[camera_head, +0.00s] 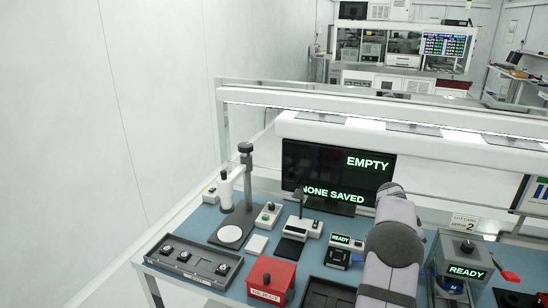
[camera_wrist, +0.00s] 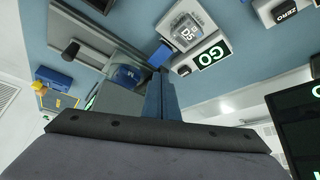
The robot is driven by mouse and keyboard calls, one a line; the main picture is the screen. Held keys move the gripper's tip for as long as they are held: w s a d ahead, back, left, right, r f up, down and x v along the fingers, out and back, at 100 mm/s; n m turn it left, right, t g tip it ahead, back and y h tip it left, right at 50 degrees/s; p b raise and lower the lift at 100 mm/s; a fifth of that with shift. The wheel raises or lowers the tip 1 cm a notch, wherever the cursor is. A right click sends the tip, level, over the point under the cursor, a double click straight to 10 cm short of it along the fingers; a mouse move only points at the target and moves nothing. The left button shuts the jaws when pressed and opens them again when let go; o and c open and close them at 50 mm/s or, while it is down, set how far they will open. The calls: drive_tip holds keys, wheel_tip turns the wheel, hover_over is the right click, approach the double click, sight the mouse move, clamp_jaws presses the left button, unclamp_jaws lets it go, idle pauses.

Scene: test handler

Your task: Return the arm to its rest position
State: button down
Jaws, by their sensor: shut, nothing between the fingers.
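My arm (camera_head: 392,250) rises from the bottom edge in the head view, right of the middle, over the blue bench; its grey links hide part of the bench behind them. I cannot make out the fingertips there. In the wrist view my gripper (camera_wrist: 161,85) shows its dark fingers together above the black mounting bar, with nothing held. The blue bench surface and devices lie beyond the fingers.
A monitor (camera_head: 335,175) reading EMPTY and NONE SAVED stands behind the bench. A microscope-like stand (camera_head: 245,180), a tray (camera_head: 192,262) with several parts and a red reject box (camera_head: 271,280) are left. A READY unit (camera_head: 463,262) stands right of my arm.

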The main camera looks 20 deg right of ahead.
drive_tip(key=w+a+n+t+y, duration=0.1)
drive_tip(key=w+a+n, duration=0.3)
drive_tip(key=a, duration=1)
drive_tip(key=w+a+n+t+y, duration=0.15)
drive_tip(key=a+n, duration=0.45)
drive_tip(key=a, duration=0.9)
drive_tip(key=s+a+f+n+g+y, duration=0.15)
drive_tip(key=s+a+n, duration=0.35)
drive_tip(key=s+a, duration=0.5)
drive_tip(key=s+a+f+n+y, duration=0.15)
drive_tip(key=s+a+n, duration=0.45)
drive_tip(key=a, duration=0.7)
wheel_tip(320, 180, down, 10)
drive_tip(key=b, duration=1)
drive_tip(key=shift+s+a+m, duration=0.15)
drive_tip(key=shift+s+m, duration=0.15)
drive_tip(key=shift+s, duration=0.1)
